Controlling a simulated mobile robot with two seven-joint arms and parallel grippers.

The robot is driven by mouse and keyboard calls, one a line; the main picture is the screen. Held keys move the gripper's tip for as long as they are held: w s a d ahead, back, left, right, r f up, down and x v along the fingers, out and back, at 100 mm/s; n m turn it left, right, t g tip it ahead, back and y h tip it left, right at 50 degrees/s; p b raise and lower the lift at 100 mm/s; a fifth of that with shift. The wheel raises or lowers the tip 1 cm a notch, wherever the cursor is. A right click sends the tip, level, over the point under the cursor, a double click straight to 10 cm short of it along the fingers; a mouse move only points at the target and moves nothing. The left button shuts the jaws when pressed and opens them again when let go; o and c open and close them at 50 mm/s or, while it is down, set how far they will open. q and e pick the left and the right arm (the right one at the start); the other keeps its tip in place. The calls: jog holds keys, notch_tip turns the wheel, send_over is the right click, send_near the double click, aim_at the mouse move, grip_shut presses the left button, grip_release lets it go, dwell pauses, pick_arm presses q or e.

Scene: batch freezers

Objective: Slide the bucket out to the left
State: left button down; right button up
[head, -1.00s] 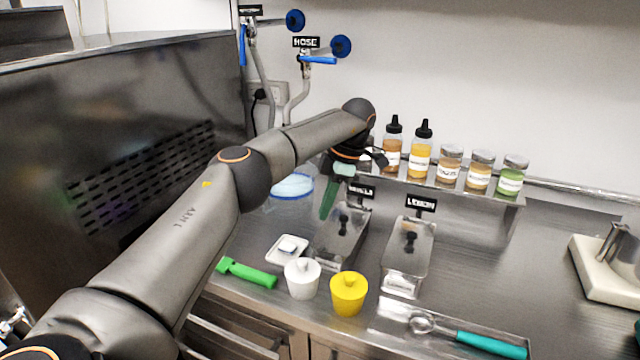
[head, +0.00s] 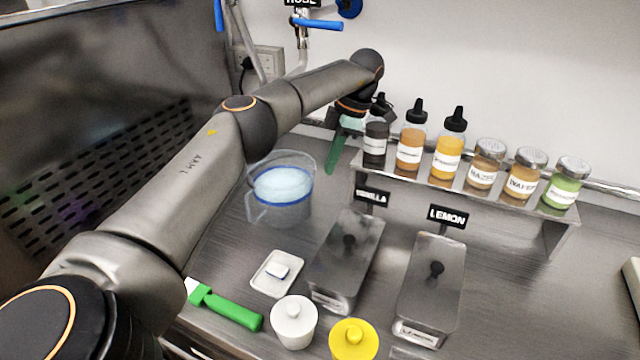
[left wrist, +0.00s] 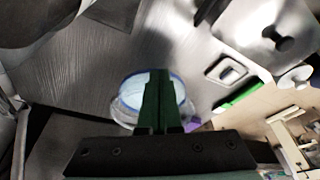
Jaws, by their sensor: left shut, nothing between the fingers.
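The bucket (head: 265,208) is clear, with a pale blue content and a blue ring. It stands upright on the steel counter, left of the vanilla container, partly behind my left arm. My left gripper (head: 333,160) has green fingers pointing down, just right of the bucket in the head view. The fingers are closed together and hold nothing. In the left wrist view the shut fingers (left wrist: 158,90) overlap the bucket (left wrist: 127,110) and hide part of it. I cannot tell whether they touch it. My right gripper is not in view.
Right of the bucket stand the vanilla container (head: 345,262), the lemon container (head: 430,290) and a shelf (head: 510,212) of bottles and jars. A white dish (head: 277,274), white pot (head: 294,322) and green-handled tool (head: 232,311) lie in front. A vented steel cabinet (head: 100,190) stands left.

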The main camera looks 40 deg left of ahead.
pick_arm(q)
jog(key=x, duration=1)
jog(key=shift+p, duration=0.4)
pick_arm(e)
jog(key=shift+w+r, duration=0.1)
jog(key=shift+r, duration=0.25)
pick_arm(q)
jog(key=shift+a+r, duration=0.1)
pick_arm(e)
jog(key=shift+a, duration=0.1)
